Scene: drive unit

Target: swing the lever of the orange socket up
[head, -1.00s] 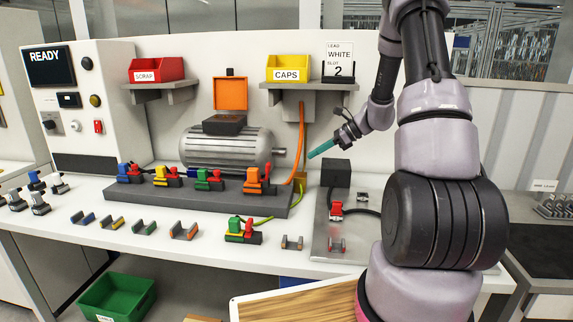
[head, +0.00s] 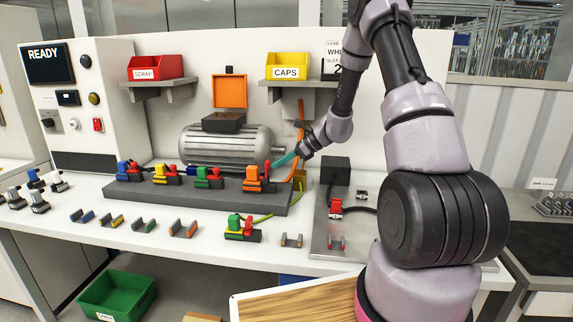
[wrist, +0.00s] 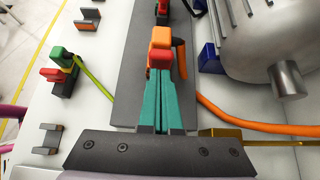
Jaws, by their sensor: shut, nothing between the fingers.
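The orange socket (head: 254,184) stands at the right end of the dark grey rail, with orange upright parts and a red part beside them. In the wrist view its orange top (wrist: 160,35) and red part (wrist: 160,56) are right ahead of the fingers. My gripper (head: 276,164) has teal fingers lying together, with nothing between them. In the wrist view the tips of my gripper (wrist: 160,75) overlap the near side of the red part; I cannot tell whether they touch it. The fingers partly hide the socket's lower body.
Blue, yellow and green sockets (head: 207,178) share the rail (head: 230,198) to the left. The motor (head: 222,145) stands behind the rail. An orange cable (head: 302,130) hangs by my gripper. A dark box (head: 335,170) stands to the right.

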